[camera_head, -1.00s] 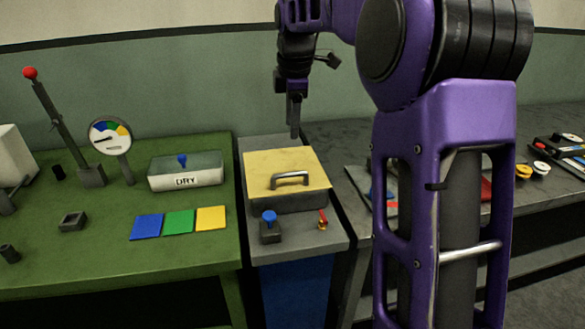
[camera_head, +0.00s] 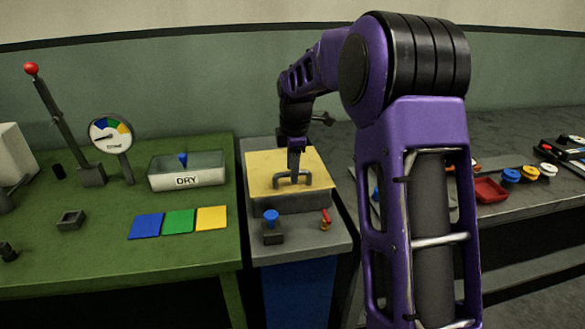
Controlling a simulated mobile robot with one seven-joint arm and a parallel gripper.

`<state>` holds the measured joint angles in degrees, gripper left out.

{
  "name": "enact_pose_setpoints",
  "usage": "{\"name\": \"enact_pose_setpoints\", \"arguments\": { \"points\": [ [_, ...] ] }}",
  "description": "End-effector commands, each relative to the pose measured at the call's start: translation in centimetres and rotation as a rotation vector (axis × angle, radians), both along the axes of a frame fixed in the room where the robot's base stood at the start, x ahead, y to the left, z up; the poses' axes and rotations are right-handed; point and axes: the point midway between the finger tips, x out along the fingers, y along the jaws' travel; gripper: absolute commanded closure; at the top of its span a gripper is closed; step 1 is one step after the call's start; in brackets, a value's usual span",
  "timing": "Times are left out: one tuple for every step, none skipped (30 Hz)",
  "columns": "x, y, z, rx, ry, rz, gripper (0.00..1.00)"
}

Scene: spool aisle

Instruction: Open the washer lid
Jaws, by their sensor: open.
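The washer has a flat yellow lid (camera_head: 262,165) with a metal bar handle (camera_head: 281,184) on top. The lid lies flat and closed on the grey washer body (camera_head: 287,203). My gripper (camera_head: 293,176) points down over the lid, right at the handle. Its fingertips overlap the handle in the picture. I cannot tell whether they touch it or straddle it. The jaws are open.
In front of the lid are a blue knob (camera_head: 271,216) and a small red-handled valve (camera_head: 325,219). The green table (camera_head: 110,262) on the left holds a DRY tray (camera_head: 187,179). A grey bench (camera_head: 515,140) on the right holds a red tray (camera_head: 489,190) and several coloured spools.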

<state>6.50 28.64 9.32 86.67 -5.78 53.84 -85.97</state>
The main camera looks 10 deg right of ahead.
Motion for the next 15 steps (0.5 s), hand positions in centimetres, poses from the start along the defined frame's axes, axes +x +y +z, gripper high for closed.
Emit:
{"name": "enact_pose_setpoints", "arguments": {
  "points": [
    [0.00,0.00,0.00,0.000,0.000,0.000,0.50],
    [0.00,0.00,0.01,0.000,0.000,0.000,0.50],
    [-0.01,0.00,0.02,0.000,0.000,0.000,0.50],
    [-0.01,0.00,0.02,0.000,0.000,0.000,0.50],
    [-0.02,0.00,0.03,0.000,0.000,0.000,0.54],
    [-0.02,0.00,0.03,0.000,0.000,0.000,0.61],
    [-0.02,-0.01,0.03,0.000,0.000,0.000,0.67],
    [-0.02,-0.01,0.04,0.000,0.000,0.000,0.72],
    [-0.02,-0.01,0.04,0.000,0.000,0.000,0.79],
    [-0.02,-0.01,0.04,0.000,0.000,0.000,0.85],
    [-0.02,-0.01,0.04,0.000,0.000,0.000,0.90],
    [-0.02,-0.01,0.05,0.000,0.000,0.000,0.97],
    [-0.02,-0.01,0.05,0.000,0.000,0.000,1.00],
    [-0.02,-0.01,0.05,0.000,0.000,0.000,1.00],
    [-0.02,-0.01,0.05,0.000,0.000,0.000,1.00]
  ]
}}
